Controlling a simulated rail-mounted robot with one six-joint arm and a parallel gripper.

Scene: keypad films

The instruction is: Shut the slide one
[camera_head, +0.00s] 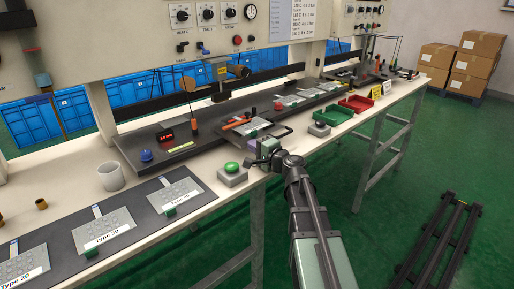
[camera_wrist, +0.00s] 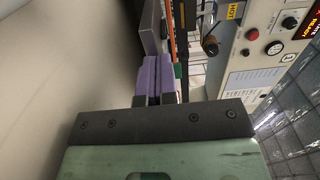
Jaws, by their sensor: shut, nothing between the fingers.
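My gripper (camera_head: 257,144) is at the front edge of the bench, beside a grey plate fixture (camera_head: 246,127). In the wrist view its purple fingers (camera_wrist: 153,78) are closed together with nothing between them. A grey block (camera_wrist: 151,27) lies just beyond the fingertips; I cannot tell whether they touch it. An orange-handled tool (camera_head: 236,123) lies on the fixture, and an orange strip (camera_wrist: 172,45) shows beside the fingers in the wrist view. I cannot tell which part is the slide, or how far it stands open.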

